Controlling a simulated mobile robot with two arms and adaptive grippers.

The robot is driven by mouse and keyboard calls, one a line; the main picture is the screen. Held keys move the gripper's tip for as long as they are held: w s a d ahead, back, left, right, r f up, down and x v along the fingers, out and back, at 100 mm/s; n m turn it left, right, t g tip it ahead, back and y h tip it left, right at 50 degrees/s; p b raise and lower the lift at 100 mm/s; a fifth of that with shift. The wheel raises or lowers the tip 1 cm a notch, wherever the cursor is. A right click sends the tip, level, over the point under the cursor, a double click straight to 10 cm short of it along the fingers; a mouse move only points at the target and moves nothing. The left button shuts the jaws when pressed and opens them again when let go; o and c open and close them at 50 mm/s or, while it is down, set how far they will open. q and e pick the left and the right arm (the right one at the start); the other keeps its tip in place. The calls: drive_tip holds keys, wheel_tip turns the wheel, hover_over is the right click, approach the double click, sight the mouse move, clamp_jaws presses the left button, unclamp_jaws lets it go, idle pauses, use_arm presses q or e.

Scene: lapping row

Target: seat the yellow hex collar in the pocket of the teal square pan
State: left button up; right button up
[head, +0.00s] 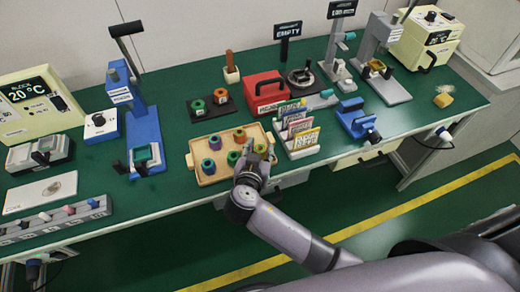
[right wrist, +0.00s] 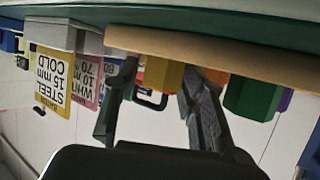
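The yellow hex collar (head: 260,147) stands at the near right corner of the wooden tray, partly hidden by my right gripper. In the right wrist view, which is upside down, the yellow collar (right wrist: 163,75) shows between the fingers. My right gripper (head: 256,163) is open at the tray's near edge; its fingers (right wrist: 156,82) are apart, with a gap beside the collar. A teal square pan (head: 143,153) sits at the foot of the blue lever press (head: 143,118). My left gripper is not in view.
The wooden tray (head: 206,178) holds several other collars, including a purple one (head: 214,142) and a green one (right wrist: 250,95). A label rack (head: 303,151) stands just right of my gripper. A grey press (head: 388,88) and red box (head: 268,92) stand behind.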

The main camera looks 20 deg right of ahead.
drive_tip(key=shift+c, duration=0.3)
clamp_jaws()
drive_tip(key=shift+r, duration=0.1)
